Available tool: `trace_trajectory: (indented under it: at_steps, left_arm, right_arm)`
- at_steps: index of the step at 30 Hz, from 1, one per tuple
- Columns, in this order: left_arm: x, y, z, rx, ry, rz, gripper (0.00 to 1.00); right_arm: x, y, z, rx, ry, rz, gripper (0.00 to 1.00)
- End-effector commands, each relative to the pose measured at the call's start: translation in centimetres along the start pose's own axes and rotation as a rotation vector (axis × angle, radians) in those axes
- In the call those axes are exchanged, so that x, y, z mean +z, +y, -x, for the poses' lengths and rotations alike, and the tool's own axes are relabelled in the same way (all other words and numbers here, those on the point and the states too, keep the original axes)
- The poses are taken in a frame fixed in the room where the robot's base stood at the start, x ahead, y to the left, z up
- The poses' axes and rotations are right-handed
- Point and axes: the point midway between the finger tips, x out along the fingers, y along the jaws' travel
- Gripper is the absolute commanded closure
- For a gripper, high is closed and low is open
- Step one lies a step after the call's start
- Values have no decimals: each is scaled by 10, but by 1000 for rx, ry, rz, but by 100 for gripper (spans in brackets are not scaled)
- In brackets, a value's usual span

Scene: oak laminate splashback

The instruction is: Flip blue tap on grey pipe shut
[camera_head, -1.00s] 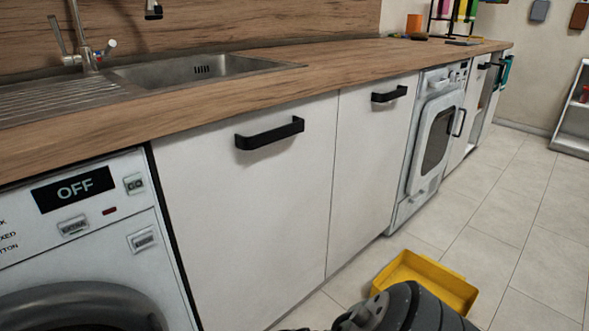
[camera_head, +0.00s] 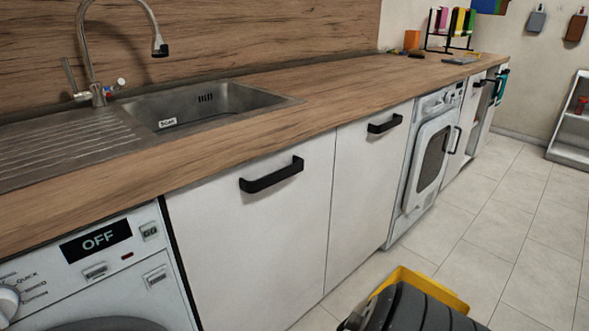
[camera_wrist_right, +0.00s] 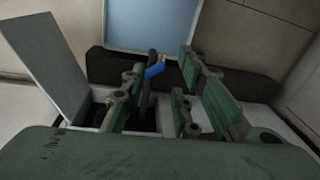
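In the right wrist view, a small blue piece (camera_wrist_right: 154,71), which looks like a tap handle, shows close to the left finger of my right gripper (camera_wrist_right: 172,58). The gripper's green-grey fingers are apart, with a gap between them. I cannot tell whether the left finger touches the blue piece. My left gripper is not in view.
A wooden counter (camera_head: 290,110) with a steel sink (camera_head: 200,100) runs above white cupboards (camera_head: 255,235) and a washing machine (camera_head: 80,275). A yellow tray (camera_head: 425,283) lies on the floor, partly hidden by my dark arm.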

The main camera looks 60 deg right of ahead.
Motion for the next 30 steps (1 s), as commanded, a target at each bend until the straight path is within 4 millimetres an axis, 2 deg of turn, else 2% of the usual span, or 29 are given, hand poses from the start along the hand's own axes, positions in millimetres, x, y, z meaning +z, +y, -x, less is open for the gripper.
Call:
trace_trajectory:
  at_steps: [1, 14, 30]
  left_arm:
    - [-15, 0, 5, 0, 0, 0, 60]
    - [-75, -1, 26, 0, 0, 0, 60]
    - [-144, -2, 50, 0, 0, 0, 60]
  right_arm:
    - [7, 1, 8, -6, -1, 8, 72]
    - [57, 28, 21, -29, 50, 123, 72]
    - [141, 82, 48, 19, 87, 282, 72]
